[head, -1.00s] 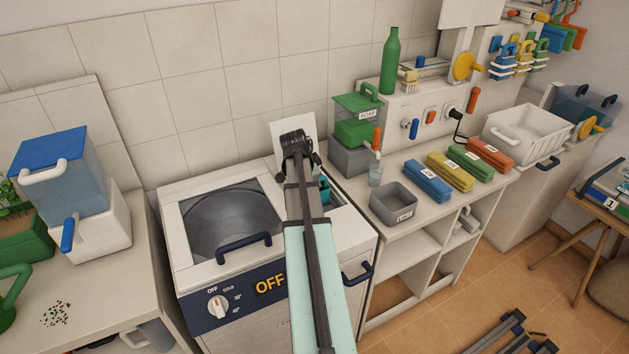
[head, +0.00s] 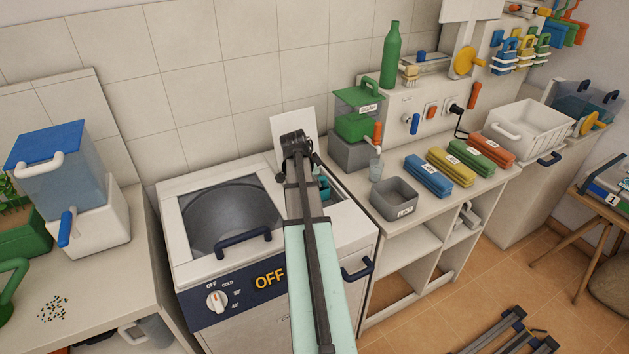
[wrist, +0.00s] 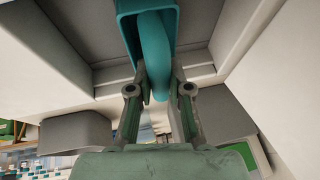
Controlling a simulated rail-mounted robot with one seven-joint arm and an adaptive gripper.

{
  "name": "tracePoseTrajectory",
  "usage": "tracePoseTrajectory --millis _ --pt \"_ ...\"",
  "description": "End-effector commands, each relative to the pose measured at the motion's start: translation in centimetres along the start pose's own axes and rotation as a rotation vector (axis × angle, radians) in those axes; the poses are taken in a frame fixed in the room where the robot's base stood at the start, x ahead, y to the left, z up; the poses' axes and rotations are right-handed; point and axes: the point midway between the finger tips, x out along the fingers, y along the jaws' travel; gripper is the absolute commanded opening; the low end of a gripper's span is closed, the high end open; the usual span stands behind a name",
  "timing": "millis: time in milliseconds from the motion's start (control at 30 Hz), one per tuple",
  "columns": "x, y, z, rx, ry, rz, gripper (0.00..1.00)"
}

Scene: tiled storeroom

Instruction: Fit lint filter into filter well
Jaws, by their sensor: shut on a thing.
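The lint filter is teal with a curved handle. In the wrist view the filter (wrist: 156,50) is between my gripper (wrist: 158,78) fingers, which are shut on its handle. In the head view a small part of the filter (head: 324,188) shows right of my arm, at the right side of the washer top. My arm hides most of it and the fingertips. The filter well is mostly hidden there. In the wrist view grey and white walls surround the filter, but I cannot tell how deep it sits.
A white panel (head: 283,127) stands upright behind my wrist. Right of it is a counter with a grey lint bin (head: 395,199), a cup and a green soap dispenser (head: 357,125).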

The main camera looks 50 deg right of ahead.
Motion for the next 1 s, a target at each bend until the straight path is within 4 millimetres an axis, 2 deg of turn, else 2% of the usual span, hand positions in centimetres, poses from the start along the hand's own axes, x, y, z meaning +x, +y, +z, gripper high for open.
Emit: tracePoseTrajectory --millis 1000 --pt "2.1 0.5 0.9 0.0 0.0 0.0 0.0"
